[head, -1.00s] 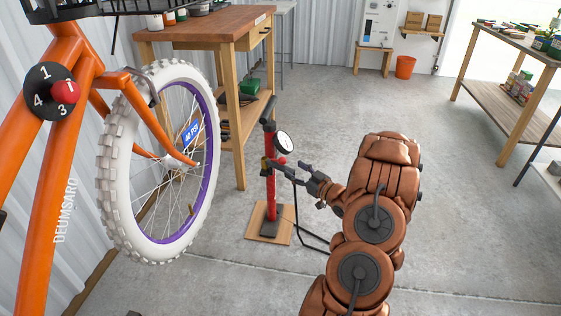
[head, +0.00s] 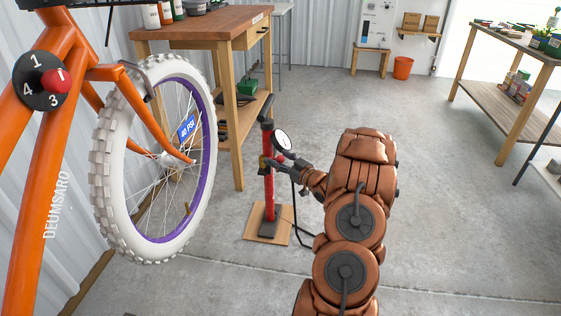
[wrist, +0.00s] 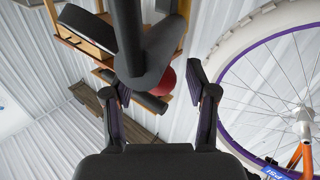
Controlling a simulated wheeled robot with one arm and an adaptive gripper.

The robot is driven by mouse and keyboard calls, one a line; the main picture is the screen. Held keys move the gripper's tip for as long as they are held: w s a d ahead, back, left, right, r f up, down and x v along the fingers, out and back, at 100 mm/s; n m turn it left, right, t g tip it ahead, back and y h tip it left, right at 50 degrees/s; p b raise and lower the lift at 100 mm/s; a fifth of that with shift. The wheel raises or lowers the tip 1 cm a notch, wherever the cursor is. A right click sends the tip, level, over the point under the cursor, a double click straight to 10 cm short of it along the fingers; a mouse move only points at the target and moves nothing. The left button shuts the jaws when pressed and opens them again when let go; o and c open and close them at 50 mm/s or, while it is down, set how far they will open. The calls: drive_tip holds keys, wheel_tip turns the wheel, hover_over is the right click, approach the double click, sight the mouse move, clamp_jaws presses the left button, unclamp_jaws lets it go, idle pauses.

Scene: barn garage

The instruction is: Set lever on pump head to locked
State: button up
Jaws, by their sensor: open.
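The red floor pump (head: 269,195) stands upright on a wooden board, with a round white gauge (head: 282,140) near its top. A dark fitting (head: 266,163), which seems to be the pump head, sits at its upper side below the gauge; its lever cannot be made out. My gripper (head: 288,169) is close to this fitting, from the right, partly hidden by my arm. In the wrist view, my gripper (wrist: 160,100) is open, its fingers on either side of a dark part (wrist: 150,62) with a red rounded piece (wrist: 167,78). Whether they touch is unclear.
The bicycle's white tyre (head: 105,180) and orange frame (head: 58,150) are close on the left. A wooden workbench (head: 205,27) stands behind the pump. A black hose (head: 297,215) runs beside the pump.

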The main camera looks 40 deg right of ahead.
drive_tip(key=shift+c, duration=0.4)
clamp_jaws()
drive_tip(key=shift+f+t+p, duration=0.35)
drive_tip(key=shift+t+p, duration=0.05)
drive_tip(key=shift+t, duration=0.3)
drive_tip(key=shift+o, duration=0.4)
unclamp_jaws()
drive_tip(key=s+f, duration=0.1)
drive_tip(key=s, duration=1.1)
drive_tip(key=shift+f, duration=0.15)
